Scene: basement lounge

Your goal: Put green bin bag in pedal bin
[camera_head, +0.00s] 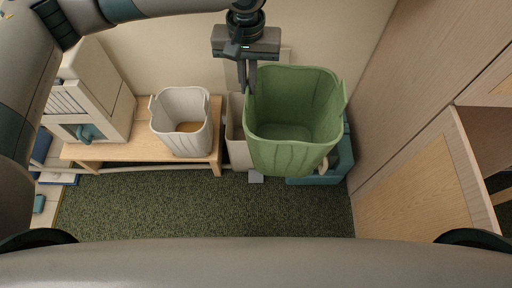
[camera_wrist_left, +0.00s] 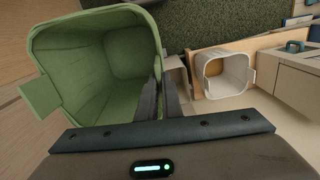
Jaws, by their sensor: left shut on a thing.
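The green bin bag (camera_head: 296,152) is open-topped and held up in the air in the head view, its mouth facing up. My left gripper (camera_head: 247,82) is shut on its left rim. In the left wrist view the bag (camera_wrist_left: 90,65) fills the upper left, with my left gripper's fingers (camera_wrist_left: 160,100) at its edge. The beige pedal bin (camera_head: 237,140) stands by the wall behind and left of the bag, which hides much of it. A small grey pedal (camera_head: 256,178) shows at its foot. My right gripper is not in view.
A white bin bag (camera_head: 182,122) stands on a low wooden bench (camera_head: 110,151) left of the pedal bin. A teal container (camera_head: 338,160) is partly hidden behind the green bag. A wooden cabinet (camera_head: 420,190) closes off the right. Dark green carpet (camera_head: 200,208) in front is clear.

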